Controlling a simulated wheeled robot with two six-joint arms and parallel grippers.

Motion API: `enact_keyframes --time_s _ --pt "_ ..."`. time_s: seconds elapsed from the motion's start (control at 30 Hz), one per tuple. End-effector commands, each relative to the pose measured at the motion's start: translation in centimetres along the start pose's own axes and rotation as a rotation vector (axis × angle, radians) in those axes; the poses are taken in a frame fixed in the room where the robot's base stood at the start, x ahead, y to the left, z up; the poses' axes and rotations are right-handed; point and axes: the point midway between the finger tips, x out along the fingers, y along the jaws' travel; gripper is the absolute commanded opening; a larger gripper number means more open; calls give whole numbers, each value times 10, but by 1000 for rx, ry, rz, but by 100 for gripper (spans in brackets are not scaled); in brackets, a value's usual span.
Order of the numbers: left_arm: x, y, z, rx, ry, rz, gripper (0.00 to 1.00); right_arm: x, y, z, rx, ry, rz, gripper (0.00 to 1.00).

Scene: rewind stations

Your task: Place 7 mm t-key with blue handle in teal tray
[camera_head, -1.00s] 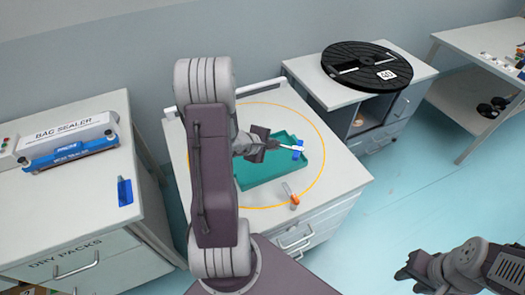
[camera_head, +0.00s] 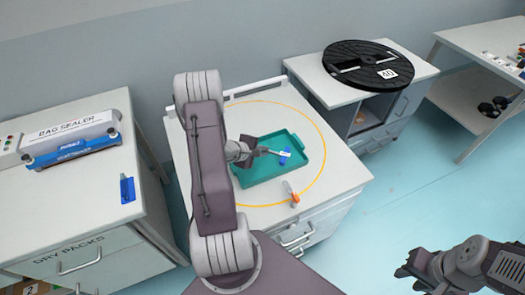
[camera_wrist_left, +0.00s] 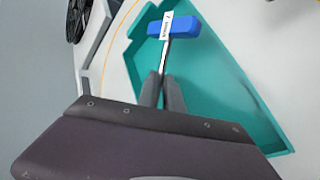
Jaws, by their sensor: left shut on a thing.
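The t-key with the blue handle (camera_head: 285,155) is held by its metal shaft in my left gripper (camera_head: 258,151), over the teal tray (camera_head: 312,166). In the left wrist view the blue handle (camera_wrist_left: 174,27) carries a white label, and the shaft runs between the shut fingers (camera_wrist_left: 163,92). The teal tray (camera_wrist_left: 225,105) lies below it in that view. I cannot tell whether the key touches the tray floor. My right gripper (camera_head: 402,271) is at the lower right, away from the table; its jaw opening is too small to judge.
An orange-tipped tool (camera_head: 293,196) lies at the tray's front edge side on the table. A bag sealer (camera_head: 72,139) and a blue item (camera_head: 127,189) are on the left cabinet. A black reel (camera_head: 366,66) sits on the back right cabinet.

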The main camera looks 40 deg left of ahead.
Motion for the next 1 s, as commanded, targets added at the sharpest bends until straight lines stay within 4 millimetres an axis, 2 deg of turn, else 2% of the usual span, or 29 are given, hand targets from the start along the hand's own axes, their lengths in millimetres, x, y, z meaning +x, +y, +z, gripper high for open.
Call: enact_keyframes --time_s 0.47,0.5,0.53,0.57,0.87,1.0 --pt "7 -8 -2 0 0 0 0 16 0 2 0 0 0 34" --pt "6 -6 -2 0 0 0 21 14 0 2 0 0 0 34" --pt "6 -6 -2 0 0 -1 30 14 0 2 0 0 0 34" --pt "6 -6 -2 0 0 -1 32 14 0 2 0 0 0 34" --pt "5 -5 -2 0 0 -1 32 12 0 1 0 0 0 34" --pt "-4 4 2 -1 -1 -1 32 -6 0 -1 0 0 0 34"
